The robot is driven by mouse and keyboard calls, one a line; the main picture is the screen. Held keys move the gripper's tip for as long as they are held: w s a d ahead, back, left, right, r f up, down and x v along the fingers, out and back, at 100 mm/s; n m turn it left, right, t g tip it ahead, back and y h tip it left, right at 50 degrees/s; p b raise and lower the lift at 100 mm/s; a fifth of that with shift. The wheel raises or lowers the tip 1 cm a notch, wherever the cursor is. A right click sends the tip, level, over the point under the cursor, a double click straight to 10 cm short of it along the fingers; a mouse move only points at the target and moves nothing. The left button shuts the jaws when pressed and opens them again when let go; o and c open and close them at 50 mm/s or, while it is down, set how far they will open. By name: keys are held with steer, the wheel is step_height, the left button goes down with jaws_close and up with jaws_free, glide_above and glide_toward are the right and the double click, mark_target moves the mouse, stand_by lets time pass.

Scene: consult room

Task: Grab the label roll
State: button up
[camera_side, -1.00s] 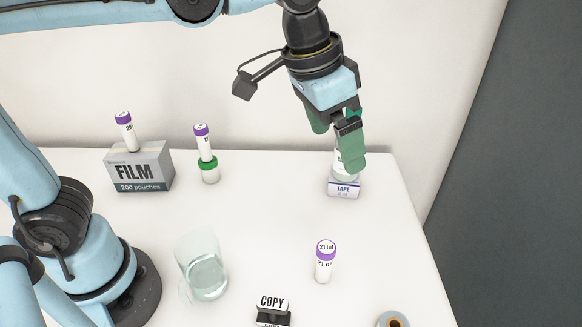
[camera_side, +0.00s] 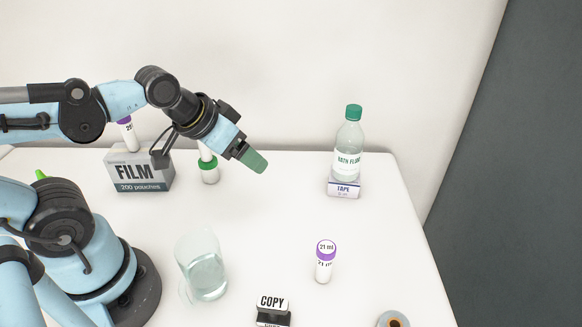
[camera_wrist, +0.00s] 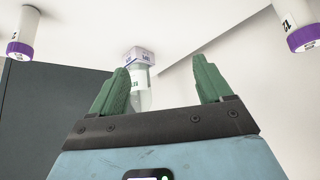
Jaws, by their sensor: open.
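The likely label roll (camera_side: 394,320) is a round, pale roll with an orange-brown and dark centre. It lies at the bottom edge of the side view, partly cut off. I cannot make it out in the wrist view. My gripper (camera_side: 255,160) is above the back middle of the table, left of the bottle and far from the roll. Its green fingers (camera_wrist: 160,66) are apart with nothing held between them.
A clear bottle with a green cap (camera_side: 348,150) stands on the TAPE box (camera_side: 345,188). The right-middle table is clear.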

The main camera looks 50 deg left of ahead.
steer(key=w+d+n+g+h, duration=0.4)
steer(key=w+d+n, duration=0.1)
steer(key=d, duration=0.5)
steer(key=n+g+h, duration=0.5)
steer(key=g+h, duration=0.2)
steer(key=g, duration=0.4)
glide_toward(392, 316)
steer(key=x, duration=0.2)
steer(key=shift+s+d+f, duration=0.1)
steer(key=shift+d+f, duration=0.1)
steer(key=shift+d, duration=0.05)
steer(key=shift+g, duration=0.3)
steer(key=shift+f+x, duration=0.2)
steer(key=shift+x, duration=3.65)
steer(key=shift+a, duration=0.1)
steer(key=shift+c, duration=0.4)
